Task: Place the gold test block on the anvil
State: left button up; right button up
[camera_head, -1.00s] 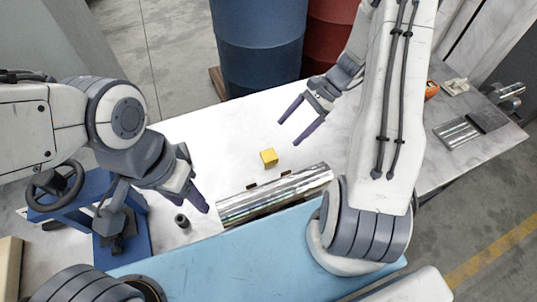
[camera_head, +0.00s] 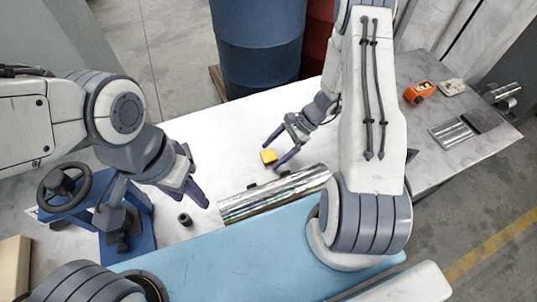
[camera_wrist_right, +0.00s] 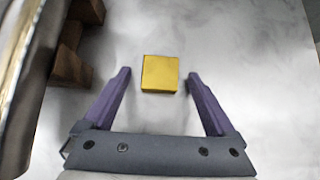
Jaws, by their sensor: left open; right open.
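The gold test block (camera_head: 268,157) is a small yellow cube on the white tabletop. It also shows in the right wrist view (camera_wrist_right: 160,73), centred between the fingertips. My right gripper (camera_head: 276,154) is open, its two purple fingers on either side of the block, with gaps left between fingers and block in the wrist view. My left gripper (camera_head: 197,192) is open and empty over the table on the left, near the blue device. I cannot tell for sure which thing is the anvil; a blue-based device (camera_head: 125,240) with a handwheel stands on the left, partly behind my left arm.
A shiny metal bar (camera_head: 270,196) on wooden blocks lies just in front of the gold block. A small dark cylinder (camera_head: 184,219) stands near my left gripper. An orange device (camera_head: 418,92) and a ridged metal plate (camera_head: 452,133) lie at the right. Barrels (camera_head: 258,50) stand behind the table.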

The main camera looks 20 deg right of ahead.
grip_shut()
jog(key=shift+r, duration=0.15)
